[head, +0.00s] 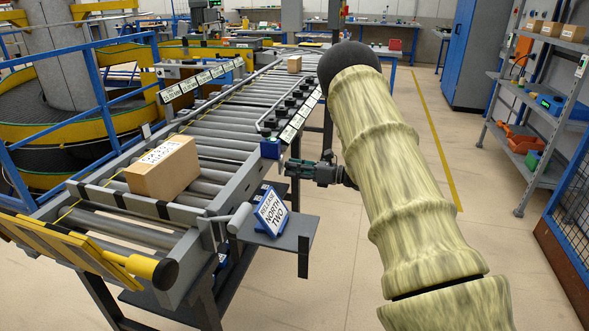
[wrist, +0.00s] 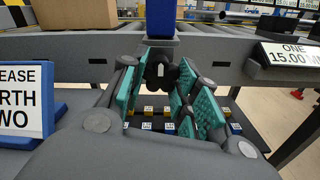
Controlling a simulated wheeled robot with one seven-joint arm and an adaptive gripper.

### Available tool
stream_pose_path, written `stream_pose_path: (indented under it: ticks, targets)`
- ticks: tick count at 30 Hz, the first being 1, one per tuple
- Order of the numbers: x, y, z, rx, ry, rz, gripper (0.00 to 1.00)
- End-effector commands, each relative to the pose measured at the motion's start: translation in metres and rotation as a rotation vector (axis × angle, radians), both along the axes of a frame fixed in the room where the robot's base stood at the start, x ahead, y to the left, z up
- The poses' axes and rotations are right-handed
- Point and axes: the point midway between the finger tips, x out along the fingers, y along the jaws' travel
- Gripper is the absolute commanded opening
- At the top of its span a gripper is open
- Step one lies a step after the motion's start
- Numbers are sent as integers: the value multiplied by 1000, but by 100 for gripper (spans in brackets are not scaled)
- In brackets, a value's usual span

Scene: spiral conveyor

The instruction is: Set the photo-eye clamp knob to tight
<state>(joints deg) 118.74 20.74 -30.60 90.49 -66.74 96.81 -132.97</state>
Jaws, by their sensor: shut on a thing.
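The photo-eye clamp knob (wrist: 160,70) is black with a pale marker on its face. It sits at the side rail of the roller conveyor, just below a blue block (wrist: 162,20). My gripper (wrist: 161,84) has its teal-padded fingers on both sides of the knob and is shut on it. In the head view my gripper (head: 297,169) reaches leftward to the rail, below the blue block (head: 270,149). The knob is hidden there by the fingers. I cannot read any loose or tight marking.
A cardboard box (head: 163,168) lies on the rollers. A "RELEASE NORTH TWO" sign (head: 270,211) stands on a shelf in front, left of my gripper in the wrist view. A "ONE" label (wrist: 290,54) is to the right. Open floor (head: 440,140) lies right of the conveyor.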

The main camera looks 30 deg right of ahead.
Motion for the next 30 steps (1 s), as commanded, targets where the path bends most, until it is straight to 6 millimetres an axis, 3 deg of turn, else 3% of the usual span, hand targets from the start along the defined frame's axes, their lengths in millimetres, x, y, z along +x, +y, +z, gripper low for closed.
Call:
stream_pose_path:
  ticks: [11, 30]
  targets:
    - [0, -1, 0, 123, 104, -2, 7]
    - [0, -2, 2, 576, 490, -3, 7]
